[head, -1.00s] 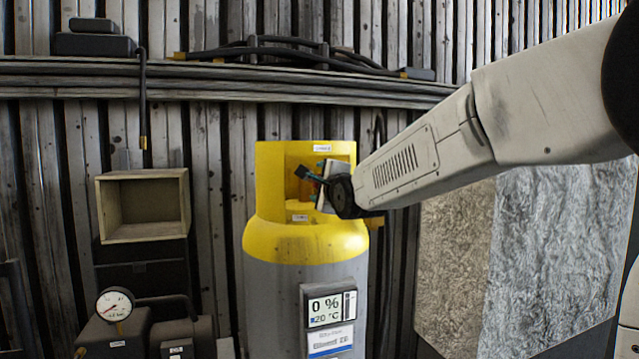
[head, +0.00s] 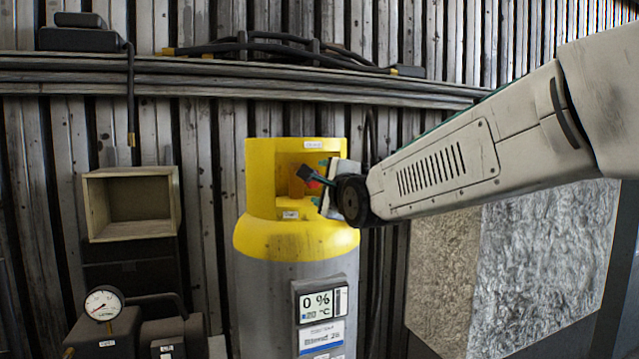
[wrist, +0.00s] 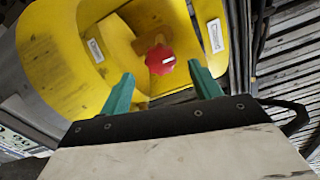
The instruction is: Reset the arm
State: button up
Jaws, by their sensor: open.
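My gripper (head: 316,180) is in front of the yellow collar (head: 262,180) of a grey gas cylinder (head: 265,300). In the wrist view its two green fingers (wrist: 160,88) are spread apart, with nothing between their tips. A red valve knob (wrist: 160,60) sits inside the collar opening, just beyond the fingertips and apart from them as far as I can see. In the head view the knob is mostly hidden behind my gripper. My pale arm reaches in from the right.
A pressure gauge (head: 103,303) on dark equipment stands at lower left, below an open wooden box (head: 132,204). A rail with cables (head: 290,52) runs along the corrugated wall. A rough grey block (head: 530,270) stands right, below my arm. A display (head: 322,303) is on the cylinder.

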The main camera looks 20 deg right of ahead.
dwell(0.3)
jog(key=shift+f+n, duration=0.2)
jog(key=shift+n, duration=0.1)
jog(key=s+f+n+g, duration=0.8)
jog(key=f+n, duration=0.1)
jog(key=f, duration=0.5)
jog(key=s+f+n+g, duration=0.2)
jog(key=s+n+g, duration=0.1)
jog(key=s, duration=0.6)
jog(key=s+f+n+g, duration=0.3)
jog(key=s+n, duration=0.1)
jog(key=s, duration=0.6)
jog(key=s+f+n+g, duration=0.2)
jog(key=s+f+n, duration=0.1)
jog(key=s, duration=0.7)
jog(key=shift+d+n+g, duration=0.15)
jog(key=shift+n+g, duration=0.25)
jog(key=shift+w, duration=0.1)
